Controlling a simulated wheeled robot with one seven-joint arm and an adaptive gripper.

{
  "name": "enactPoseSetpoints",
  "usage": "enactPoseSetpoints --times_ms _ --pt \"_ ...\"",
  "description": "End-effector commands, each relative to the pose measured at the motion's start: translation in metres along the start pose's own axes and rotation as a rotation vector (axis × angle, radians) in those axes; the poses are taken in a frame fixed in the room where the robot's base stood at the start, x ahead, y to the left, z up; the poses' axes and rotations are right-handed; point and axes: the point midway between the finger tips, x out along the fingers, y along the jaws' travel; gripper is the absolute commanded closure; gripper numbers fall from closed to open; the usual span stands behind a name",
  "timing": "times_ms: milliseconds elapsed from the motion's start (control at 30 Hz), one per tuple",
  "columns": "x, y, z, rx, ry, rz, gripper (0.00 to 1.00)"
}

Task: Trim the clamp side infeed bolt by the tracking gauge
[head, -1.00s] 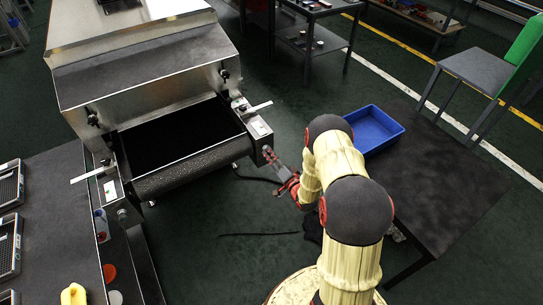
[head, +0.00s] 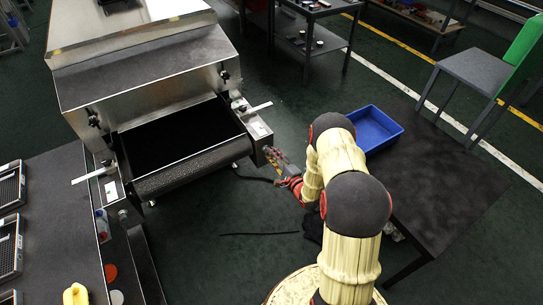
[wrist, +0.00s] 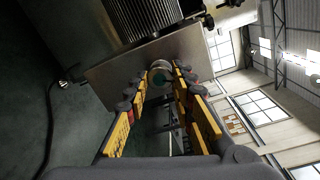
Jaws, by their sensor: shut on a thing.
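The dryer's infeed belt (head: 190,172) runs over a roller at the front of the metal housing. My gripper (head: 272,155) is at the front end of the right side block (head: 259,132). In the wrist view, my gripper (wrist: 160,84) has its yellow and black fingers closed on both sides of a small round bolt head (wrist: 160,70), which projects from a flat metal plate (wrist: 110,78). The fingers hide the bolt in the head view. White gauge strips lie on the right (head: 258,107) and left (head: 88,176) of the infeed; their markings are too small to read.
A dark table (head: 450,190) with a blue bin (head: 374,130) stands to the right of my arm. A dark bench (head: 50,240) with trays and a yellow object (head: 76,294) is at left. Cables lie on the open green floor.

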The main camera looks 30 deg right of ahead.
Motion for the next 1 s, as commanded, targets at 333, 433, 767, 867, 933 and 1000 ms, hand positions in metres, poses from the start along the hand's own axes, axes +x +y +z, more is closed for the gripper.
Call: enactPoseSetpoints --times_ms 333,433,767,867,933,1000 --pt "0.0005 -0.0006 -0.0017 0.326 -0.018 -0.004 1.0" --pt "0.0008 -0.0009 -0.0017 0.42 -0.025 -0.006 1.0" --pt "0.0009 -0.0003 -0.0022 0.724 -0.042 -0.009 1.0" --pt "0.0007 0.0001 -0.0023 0.803 -0.047 -0.01 1.0" --pt "0.0006 0.0004 -0.0023 0.854 -0.05 -0.011 1.0" --pt "0.0006 0.0005 -0.0023 0.898 -0.053 -0.011 1.0"
